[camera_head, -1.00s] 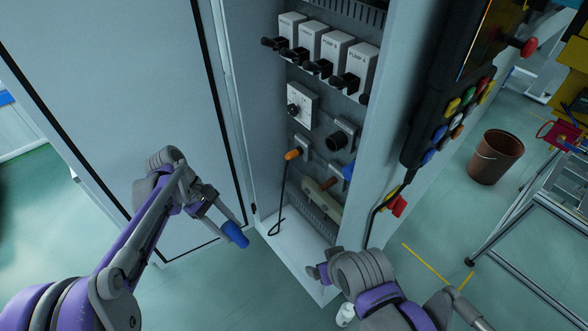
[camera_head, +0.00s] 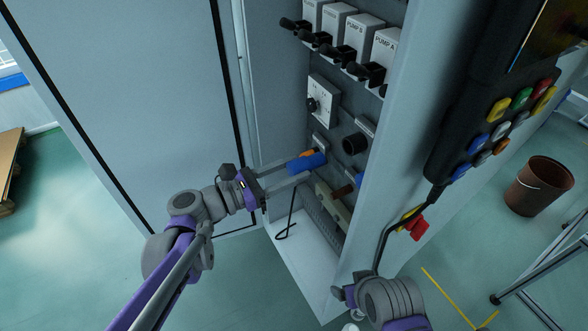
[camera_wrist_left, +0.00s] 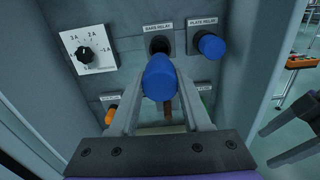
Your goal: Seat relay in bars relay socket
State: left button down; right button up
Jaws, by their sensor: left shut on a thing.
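The relay, a blue cylinder with a rounded end (camera_head: 309,162), is gripped between the fingers of my left gripper (camera_head: 300,168), in front of the open cabinet. The relay also shows in the left wrist view (camera_wrist_left: 159,78). The bars relay socket (camera_head: 354,144) is a dark round opening in the panel. In the left wrist view this socket (camera_wrist_left: 159,44) sits under the label "BARS RELAY", just above the relay, with the two apart. My right gripper (camera_head: 346,294) is low at the bottom of the head view; its jaws do not show clearly.
The plate relay (camera_wrist_left: 210,45), also blue, sits right of the bars socket. A rotary dial (camera_head: 322,102) is to the left. An orange knob (camera_head: 306,153) lies behind the held relay. The cabinet's right wall (camera_head: 400,150) and a hanging pendant (camera_head: 490,110) stand close by.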

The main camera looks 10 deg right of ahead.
aim_at(315, 160)
pick_arm(q)
jog(key=shift+a+m, duration=0.1)
jog(key=shift+m, duration=0.2)
jog(key=shift+x, duration=2.95)
jog(key=shift+x, duration=2.55)
jog(key=shift+c, duration=1.4)
grip_release()
jog(key=v, duration=1)
jog(key=shift+s+a+b, duration=0.15)
jog(key=shift+a+b, duration=0.2)
jog(key=shift+b, duration=0.05)
